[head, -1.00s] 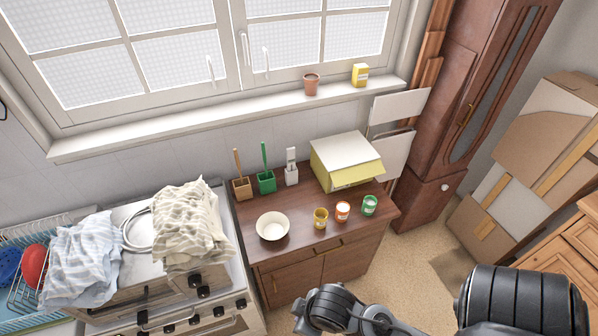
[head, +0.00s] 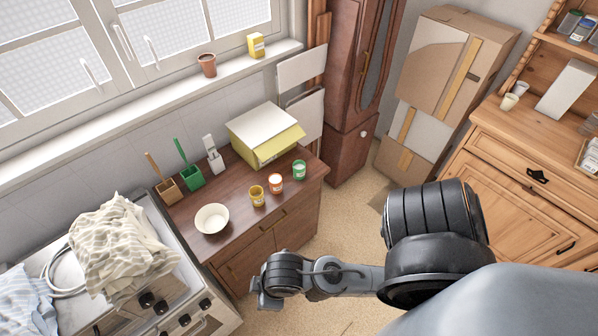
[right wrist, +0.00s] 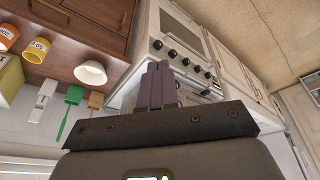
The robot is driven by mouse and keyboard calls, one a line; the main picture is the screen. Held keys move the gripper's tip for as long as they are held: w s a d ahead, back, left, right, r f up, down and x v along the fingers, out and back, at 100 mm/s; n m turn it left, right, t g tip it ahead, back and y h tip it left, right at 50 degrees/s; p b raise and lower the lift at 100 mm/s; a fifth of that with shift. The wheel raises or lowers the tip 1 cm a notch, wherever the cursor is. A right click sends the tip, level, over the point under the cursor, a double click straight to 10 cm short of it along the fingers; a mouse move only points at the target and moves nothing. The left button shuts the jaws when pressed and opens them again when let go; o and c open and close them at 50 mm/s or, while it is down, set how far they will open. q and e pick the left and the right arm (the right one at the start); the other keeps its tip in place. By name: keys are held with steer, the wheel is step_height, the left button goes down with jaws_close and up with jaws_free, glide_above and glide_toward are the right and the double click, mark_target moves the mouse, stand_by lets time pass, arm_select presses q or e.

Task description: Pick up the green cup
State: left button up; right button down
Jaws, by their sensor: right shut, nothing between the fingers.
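A small green cup-like jar (head: 299,170) with a pale label stands upright on the brown dresser (head: 235,225), near its right end. It is the rightmost in a short row with an orange-and-white jar (head: 275,184) and a yellow jar (head: 257,196). My right gripper (right wrist: 157,70) is shut and empty in the right wrist view. There the yellow jar (right wrist: 38,50) and part of the orange one (right wrist: 8,34) show at the left; the green jar is out of that view. In the head view my right arm reaches in front of the dresser, apart from the jars. My left gripper is not in view.
A white bowl (head: 212,219), a green brush holder (head: 191,178), a wooden holder (head: 167,191) and a yellow bread box (head: 264,134) stand on the dresser. The stove (head: 190,290) adjoins at left. Open floor (head: 352,222) lies right of the dresser.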

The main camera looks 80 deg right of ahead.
steer(key=c, duration=1.8)
jaws_free()
steer(key=shift+c, duration=0.2)
steer(key=o, duration=1.6)
steer(key=shift+c, duration=0.2)
steer(key=shift+w, duration=0.1)
